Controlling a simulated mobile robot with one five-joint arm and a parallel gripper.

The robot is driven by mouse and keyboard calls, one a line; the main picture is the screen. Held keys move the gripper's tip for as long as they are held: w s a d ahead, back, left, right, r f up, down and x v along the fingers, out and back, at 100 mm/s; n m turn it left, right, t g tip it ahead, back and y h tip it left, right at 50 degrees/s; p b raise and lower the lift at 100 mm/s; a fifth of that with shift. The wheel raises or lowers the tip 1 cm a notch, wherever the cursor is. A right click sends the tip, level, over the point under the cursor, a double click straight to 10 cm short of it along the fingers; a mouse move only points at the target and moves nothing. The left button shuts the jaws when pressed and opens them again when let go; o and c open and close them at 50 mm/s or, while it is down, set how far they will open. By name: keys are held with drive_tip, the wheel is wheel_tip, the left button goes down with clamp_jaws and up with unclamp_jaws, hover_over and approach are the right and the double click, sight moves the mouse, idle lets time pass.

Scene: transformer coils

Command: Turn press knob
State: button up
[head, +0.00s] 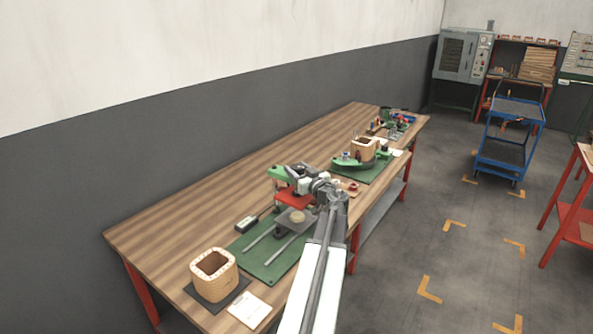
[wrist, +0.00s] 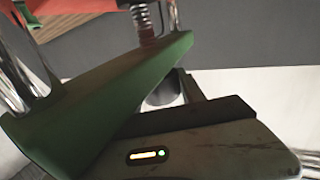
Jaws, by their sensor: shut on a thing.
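The press stands on a green mat on the bench. Its green top beam (head: 278,173) and red plate (head: 293,200) show in the head view, partly behind my gripper (head: 303,180). In the wrist view the green beam (wrist: 110,95) crosses at a tilt, with chrome columns (wrist: 30,70) and a threaded spindle (wrist: 145,22) running to the red plate (wrist: 70,14). A dark round knob (wrist: 163,92) shows just past the beam, at my gripper's jaws (wrist: 178,92). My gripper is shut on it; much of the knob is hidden.
A wooden coil block (head: 214,272) stands at the near bench end beside a white card (head: 250,309). A small dark box (head: 247,223) lies left of the press. Another green fixture (head: 350,162) with a coil stands beyond. A blue cart (head: 506,148) is on the floor.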

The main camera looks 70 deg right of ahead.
sight(301, 172)
drive_tip(key=o, duration=1.4)
drive_tip(key=shift+c, duration=0.2)
drive_tip(key=v, duration=0.7)
drive_tip(key=shift+s+a, duration=0.25)
drive_tip(key=shift+s, duration=0.05)
